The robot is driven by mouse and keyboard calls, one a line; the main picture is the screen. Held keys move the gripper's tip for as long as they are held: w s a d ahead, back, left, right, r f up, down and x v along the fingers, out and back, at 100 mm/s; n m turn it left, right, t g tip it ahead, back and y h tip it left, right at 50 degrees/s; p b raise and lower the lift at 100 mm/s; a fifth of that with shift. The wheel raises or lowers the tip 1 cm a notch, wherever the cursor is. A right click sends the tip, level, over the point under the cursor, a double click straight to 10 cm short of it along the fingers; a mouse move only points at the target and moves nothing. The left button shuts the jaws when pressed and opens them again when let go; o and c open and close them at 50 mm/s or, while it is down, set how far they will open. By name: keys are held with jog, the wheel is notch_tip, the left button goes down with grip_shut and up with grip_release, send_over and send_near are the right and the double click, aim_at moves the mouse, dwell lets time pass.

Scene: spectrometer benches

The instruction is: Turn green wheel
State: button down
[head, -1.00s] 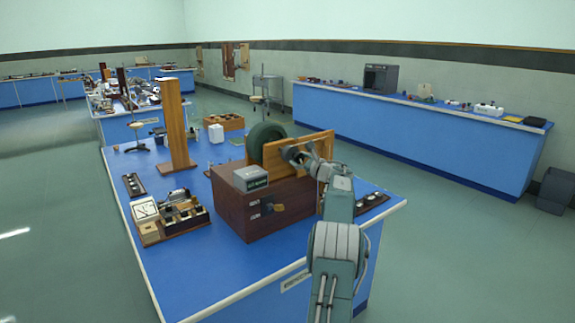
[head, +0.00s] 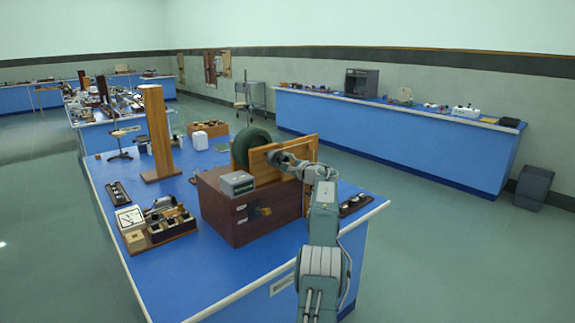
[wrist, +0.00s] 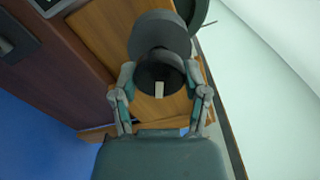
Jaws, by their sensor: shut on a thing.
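The green wheel (head: 252,146) stands upright, dark green, on top of a brown wooden box (head: 240,213), partly hidden behind a lighter wooden panel (head: 262,168). A bit of its rim shows at the top of the wrist view (wrist: 201,10). My gripper (head: 284,160) is at the near face of the panel. In the wrist view, my gripper (wrist: 160,85) has one finger on each side of a dark round handle (wrist: 160,38) and is shut on it. The head view is too small to show the fingers clearly.
A grey meter box (head: 237,183) sits on the wooden box. A tall wooden post (head: 158,130) and an instrument board (head: 157,228) stand to the left on the blue bench (head: 190,275). Another blue bench (head: 400,140) runs along the wall. The floor between them is clear.

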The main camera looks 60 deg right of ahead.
jog(key=shift+w+f+n, duration=0.1)
jog(key=shift+f+n, duration=0.2)
jog(key=shift+n, duration=0.5)
jog(key=shift+f+n, duration=0.1)
jog(key=shift+n, duration=1)
dwell(2.6)
jog(key=shift+c, duration=0.5)
grip_release()
jog(key=shift+w, duration=0.1)
jog(key=shift+d, duration=0.1)
jog(key=shift+r, duration=0.3)
